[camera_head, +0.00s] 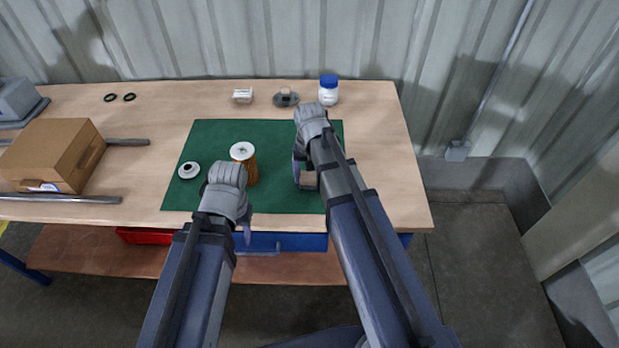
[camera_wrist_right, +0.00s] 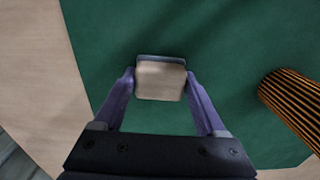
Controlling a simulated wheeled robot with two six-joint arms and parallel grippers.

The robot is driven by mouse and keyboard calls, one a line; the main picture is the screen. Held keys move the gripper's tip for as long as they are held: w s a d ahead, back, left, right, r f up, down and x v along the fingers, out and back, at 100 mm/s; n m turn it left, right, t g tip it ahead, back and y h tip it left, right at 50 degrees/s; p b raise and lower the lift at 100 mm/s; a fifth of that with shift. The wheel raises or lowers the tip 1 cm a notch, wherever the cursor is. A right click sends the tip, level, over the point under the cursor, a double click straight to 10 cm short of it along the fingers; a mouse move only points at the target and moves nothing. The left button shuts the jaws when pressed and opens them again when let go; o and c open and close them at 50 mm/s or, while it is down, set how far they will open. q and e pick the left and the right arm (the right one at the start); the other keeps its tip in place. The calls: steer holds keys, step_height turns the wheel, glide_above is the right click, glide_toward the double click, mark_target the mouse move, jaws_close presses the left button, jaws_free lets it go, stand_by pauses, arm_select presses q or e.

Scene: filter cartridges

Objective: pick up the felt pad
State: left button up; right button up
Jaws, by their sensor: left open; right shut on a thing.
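A pale beige, squarish pad with a darker edge, seemingly the felt pad (camera_wrist_right: 160,81), sits between the two fingers of my right gripper (camera_wrist_right: 160,86) in the right wrist view. The gripper is shut on it, over the green mat. In the head view the pad (camera_head: 308,181) shows only partly below my right gripper (camera_head: 303,176), and my arm hides the rest. I cannot tell whether it touches the mat. My left gripper (camera_head: 244,230) is open near the table's front edge, in front of the pleated filter cartridge, and mostly hidden by its own arm.
The orange pleated cartridge (camera_head: 250,172) with a white top stands on the green mat (camera_head: 215,135). A white round cap (camera_head: 189,170) lies left of it. Behind are a white block (camera_head: 243,96), a grey holder (camera_head: 286,100) and a blue-lidded jar (camera_head: 328,91). A cardboard box (camera_head: 50,155) stands left.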

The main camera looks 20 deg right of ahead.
mark_target(310, 175)
steer(key=shift+r, duration=0.1)
step_height(310, 175, up, 10)
steer(key=p, duration=1)
steer(key=o, duration=0.8)
steer(key=shift+c, duration=0.2)
steer(key=c, duration=0.6)
